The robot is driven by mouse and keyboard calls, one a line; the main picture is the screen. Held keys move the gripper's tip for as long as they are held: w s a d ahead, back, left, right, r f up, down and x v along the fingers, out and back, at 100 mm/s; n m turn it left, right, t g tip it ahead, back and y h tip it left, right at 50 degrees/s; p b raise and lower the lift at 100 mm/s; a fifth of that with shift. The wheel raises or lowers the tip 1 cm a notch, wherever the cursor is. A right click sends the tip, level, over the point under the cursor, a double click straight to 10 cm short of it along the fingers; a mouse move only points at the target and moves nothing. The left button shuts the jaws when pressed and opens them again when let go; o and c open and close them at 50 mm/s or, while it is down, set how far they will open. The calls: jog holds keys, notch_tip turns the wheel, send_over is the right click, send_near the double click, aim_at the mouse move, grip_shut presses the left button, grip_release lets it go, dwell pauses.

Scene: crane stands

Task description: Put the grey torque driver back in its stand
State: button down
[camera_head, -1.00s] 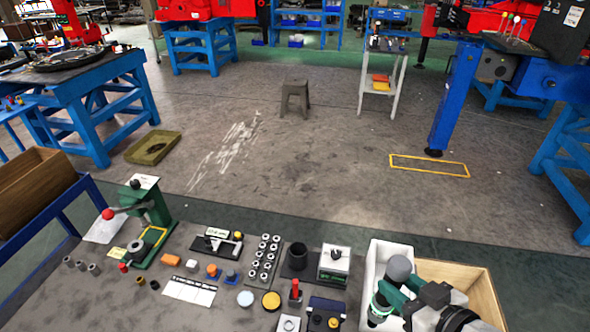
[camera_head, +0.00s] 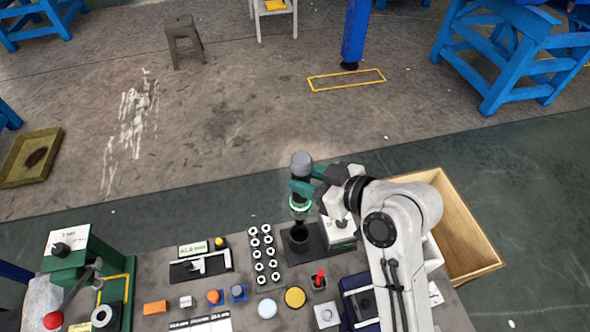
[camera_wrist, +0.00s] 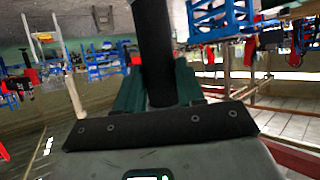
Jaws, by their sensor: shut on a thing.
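The torque driver (camera_head: 301,164) has a grey rounded cap, a dark body and a bright green ring low down. It stands about upright in my gripper (camera_head: 303,190), whose green fingers are shut around its body. In the wrist view the driver's dark shaft (camera_wrist: 154,45) runs up between the green fingers (camera_wrist: 158,92). The stand is a black round cup (camera_head: 299,240) on a dark base plate. The driver's lower end is right over the cup's mouth; I cannot tell whether its tip is inside.
A white device with a black knob (camera_head: 339,236) sits close right of the stand. A rack of metal sockets (camera_head: 264,256) is close on the left. A wooden crate (camera_head: 472,232) stands at the right, beside a white bin (camera_head: 434,254) partly hidden by my arm.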

aim_at(308, 201)
dwell(0.4)
jog(key=shift+d+f+b, duration=0.1)
jog(key=shift+f+b, duration=2.05)
jog(key=shift+f, duration=0.8)
